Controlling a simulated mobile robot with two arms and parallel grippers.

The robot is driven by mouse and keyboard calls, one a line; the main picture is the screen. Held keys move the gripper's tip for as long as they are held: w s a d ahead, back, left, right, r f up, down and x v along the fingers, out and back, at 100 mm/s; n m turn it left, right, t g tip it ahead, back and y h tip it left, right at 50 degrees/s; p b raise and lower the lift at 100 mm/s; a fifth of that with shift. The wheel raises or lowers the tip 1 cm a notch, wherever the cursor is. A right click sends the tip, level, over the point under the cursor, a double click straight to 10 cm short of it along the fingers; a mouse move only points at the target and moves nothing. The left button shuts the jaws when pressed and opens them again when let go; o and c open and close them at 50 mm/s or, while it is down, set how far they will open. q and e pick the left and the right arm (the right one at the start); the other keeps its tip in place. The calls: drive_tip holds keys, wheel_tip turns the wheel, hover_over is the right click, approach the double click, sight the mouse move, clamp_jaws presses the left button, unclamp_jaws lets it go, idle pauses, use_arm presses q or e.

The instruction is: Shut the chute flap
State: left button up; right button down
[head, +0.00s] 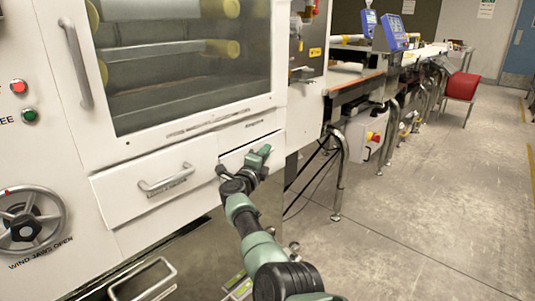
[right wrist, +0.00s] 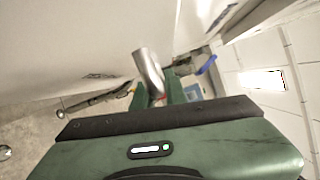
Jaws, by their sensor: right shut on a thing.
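A white panel (head: 232,157) with a small blurred label above it sits low on the white machine, right of a handled drawer-like front. It seems to be the chute flap; I cannot tell how far open it stands. My right gripper (head: 260,156) is at its front face. In the right wrist view the green fingers (right wrist: 155,92) are shut on a shiny metal bar handle (right wrist: 149,68), which sticks out beyond them. Most of the handle is hidden by the gripper in the head view. My left gripper is not in view.
Left of the panel is a white front with a silver handle (head: 168,181). Above is a glazed door (head: 185,60) with a long handle (head: 76,65). A handwheel (head: 30,220) is far left. The conveyor (head: 355,82) runs back right; the floor (head: 430,215) there is open.

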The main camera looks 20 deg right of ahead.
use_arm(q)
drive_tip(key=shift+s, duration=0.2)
use_arm(e)
drive_tip(key=shift+r, duration=0.15)
drive_tip(key=c, duration=1.5)
unclamp_jaws()
drive_tip(key=shift+w+a, duration=0.15)
drive_tip(key=shift+o, duration=0.2)
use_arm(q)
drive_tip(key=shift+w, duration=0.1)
use_arm(e)
drive_tip(key=shift+s+a+p, duration=0.45)
drive_tip(key=shift+p, duration=0.65)
use_arm(q)
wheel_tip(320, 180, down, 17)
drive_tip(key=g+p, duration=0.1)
drive_tip(key=p, duration=0.4)
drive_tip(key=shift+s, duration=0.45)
use_arm(e)
drive_tip(key=v, duration=0.6)
drive_tip(key=shift+s+a, duration=0.2)
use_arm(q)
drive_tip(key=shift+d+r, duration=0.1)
